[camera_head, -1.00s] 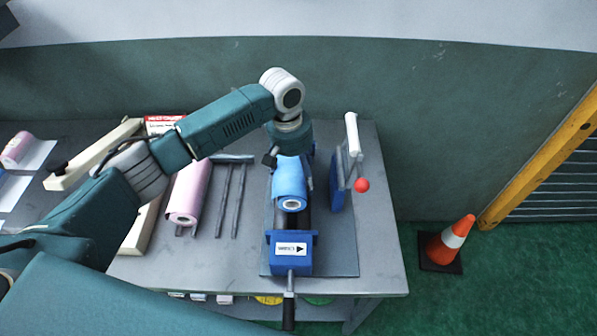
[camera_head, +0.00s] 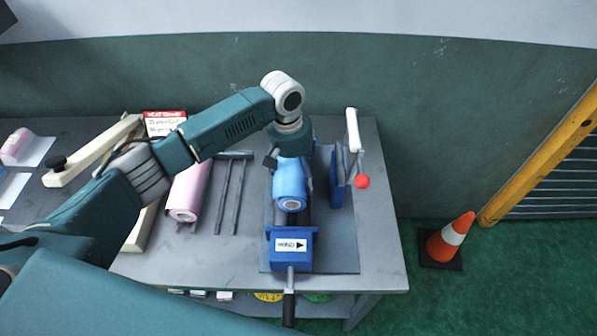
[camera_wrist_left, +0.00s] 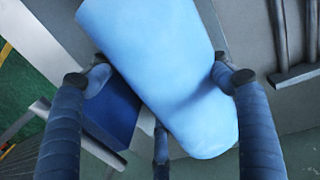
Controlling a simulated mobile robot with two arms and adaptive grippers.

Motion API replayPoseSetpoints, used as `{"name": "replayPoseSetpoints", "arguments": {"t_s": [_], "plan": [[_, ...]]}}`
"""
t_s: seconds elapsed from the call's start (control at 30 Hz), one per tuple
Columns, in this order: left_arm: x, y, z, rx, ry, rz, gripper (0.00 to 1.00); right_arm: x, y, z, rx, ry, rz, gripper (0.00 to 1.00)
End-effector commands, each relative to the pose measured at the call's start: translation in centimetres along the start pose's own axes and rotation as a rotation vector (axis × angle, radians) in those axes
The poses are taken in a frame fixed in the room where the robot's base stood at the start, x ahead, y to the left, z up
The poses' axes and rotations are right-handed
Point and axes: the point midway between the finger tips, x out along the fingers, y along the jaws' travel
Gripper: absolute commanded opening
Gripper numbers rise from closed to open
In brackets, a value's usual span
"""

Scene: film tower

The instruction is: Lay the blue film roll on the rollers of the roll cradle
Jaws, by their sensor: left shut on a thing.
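The blue film roll (camera_head: 290,183) hangs under my left wrist, its hollow end facing the table's front edge. My left gripper (camera_head: 289,163) is shut on it. In the left wrist view the roll (camera_wrist_left: 165,70) lies slanted between the fingers of the gripper (camera_wrist_left: 162,78). The roll cradle has a blue front block (camera_head: 290,250) with a "WIND" label and a crank handle. Its dark rollers (camera_head: 304,218) show partly below the roll. The roll is over them and lined up with them in the head view; I cannot tell whether it touches. My right gripper is out of view.
A pink roll (camera_head: 187,192) lies left of the cradle, beside an empty grey two-bar rack (camera_head: 232,192). An orange cone (camera_head: 451,240) stands on the floor.

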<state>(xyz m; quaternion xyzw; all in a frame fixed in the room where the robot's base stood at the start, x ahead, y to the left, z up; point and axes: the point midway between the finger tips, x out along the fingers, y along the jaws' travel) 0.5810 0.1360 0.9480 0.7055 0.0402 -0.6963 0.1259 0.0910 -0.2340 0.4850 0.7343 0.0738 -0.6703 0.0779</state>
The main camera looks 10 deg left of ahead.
Motion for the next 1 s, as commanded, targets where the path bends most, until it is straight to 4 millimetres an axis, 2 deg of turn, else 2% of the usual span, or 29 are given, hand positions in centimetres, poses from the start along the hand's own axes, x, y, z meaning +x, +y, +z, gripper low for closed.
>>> {"name": "replayPoseSetpoints", "arguments": {"t_s": [0.03, 0.07, 0.13, 0.43, 0.57, 0.67, 1.0], "plan": [[0.0, 0.1, -0.1, 0.0, 0.002, 0.002, 0.27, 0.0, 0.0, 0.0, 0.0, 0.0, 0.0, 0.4], [-0.1, 0.1, -0.1, 0.001, 0.002, 0.002, 0.83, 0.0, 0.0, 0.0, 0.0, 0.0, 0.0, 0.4], [-0.1, 0.1, -0.1, 0.001, 0.002, 0.002, 0.97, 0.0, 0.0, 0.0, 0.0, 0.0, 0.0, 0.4], [0.1, -0.1, 0.1, 0.0, -0.001, -0.002, 0.99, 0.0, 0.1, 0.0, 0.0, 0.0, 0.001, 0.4], [-0.6, -0.1, 0.0, 0.0, 0.0, -0.001, 0.99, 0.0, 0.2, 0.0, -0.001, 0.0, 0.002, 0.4], [-2.1, 0.0, -0.1, 0.001, 0.003, 0.001, 0.99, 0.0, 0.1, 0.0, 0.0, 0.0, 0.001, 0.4], [-9.2, 0.1, -0.1, 0.001, 0.004, 0.002, 0.99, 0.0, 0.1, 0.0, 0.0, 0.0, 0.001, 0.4]]}}
